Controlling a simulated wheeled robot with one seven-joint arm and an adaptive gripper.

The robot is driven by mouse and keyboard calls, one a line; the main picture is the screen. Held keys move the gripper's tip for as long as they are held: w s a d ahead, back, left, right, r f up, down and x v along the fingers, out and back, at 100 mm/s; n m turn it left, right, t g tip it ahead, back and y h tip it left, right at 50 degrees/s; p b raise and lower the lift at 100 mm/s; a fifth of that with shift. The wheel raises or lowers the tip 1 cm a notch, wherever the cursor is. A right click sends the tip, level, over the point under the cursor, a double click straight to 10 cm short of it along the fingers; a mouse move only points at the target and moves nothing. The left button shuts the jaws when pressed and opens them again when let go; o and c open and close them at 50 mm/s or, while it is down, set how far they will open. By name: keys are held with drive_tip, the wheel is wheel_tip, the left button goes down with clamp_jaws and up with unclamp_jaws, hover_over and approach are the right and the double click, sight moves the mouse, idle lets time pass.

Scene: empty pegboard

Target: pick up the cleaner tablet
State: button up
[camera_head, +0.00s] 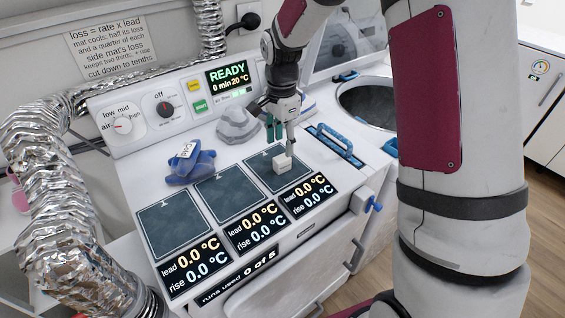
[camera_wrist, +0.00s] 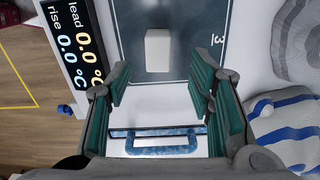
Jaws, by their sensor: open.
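A small white block (camera_head: 282,164), which looks like the cleaner tablet, lies on the rightmost dark mat (camera_head: 263,161). In the wrist view the same white block (camera_wrist: 158,50) is on the dark mat (camera_wrist: 190,14) marked 3, beyond the fingertips. My gripper (camera_head: 281,138) is above and close to the block in the head view. In the wrist view my gripper (camera_wrist: 161,84) is open with nothing between its green-padded fingers. The block is apart from the fingers in the wrist view.
Two empty dark mats (camera_head: 172,224) (camera_head: 228,191) are to the left. A blue cloth-like bundle (camera_head: 190,165) and a grey lump (camera_head: 238,126) stand behind the mats. A blue handle (camera_head: 335,146) is right of the block. A control panel (camera_head: 165,105) rises at the back.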

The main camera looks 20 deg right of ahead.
sight(282, 158)
drive_tip(key=shift+s+f+p, duration=0.15)
drive_tip(key=shift+f+p, duration=0.5)
drive_tip(key=shift+f, duration=2.65)
drive_tip(key=shift+c, duration=0.5)
clamp_jaws()
